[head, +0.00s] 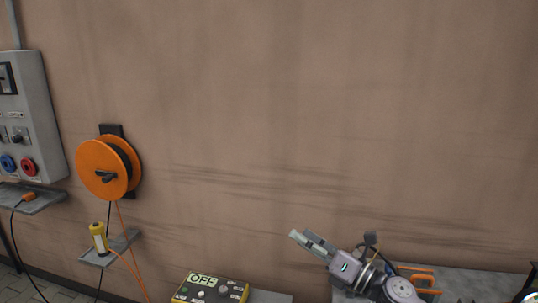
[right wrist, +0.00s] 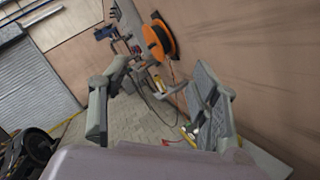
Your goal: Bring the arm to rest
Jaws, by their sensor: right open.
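My right gripper (head: 312,242) is at the lower right in the head view, its fingers pointing up and left in front of the brown wall. It also shows in the right wrist view (right wrist: 160,95), where its two fingers stand wide apart with nothing held between them. My right arm comes in from the lower right. My left gripper is in neither view.
An orange cable reel (head: 103,168) hangs on the wall, beside a grey electrical panel (head: 28,125). A yellow-black box reading OFF (head: 208,288) is at the bottom. A roller shutter (right wrist: 35,80) is farther off.

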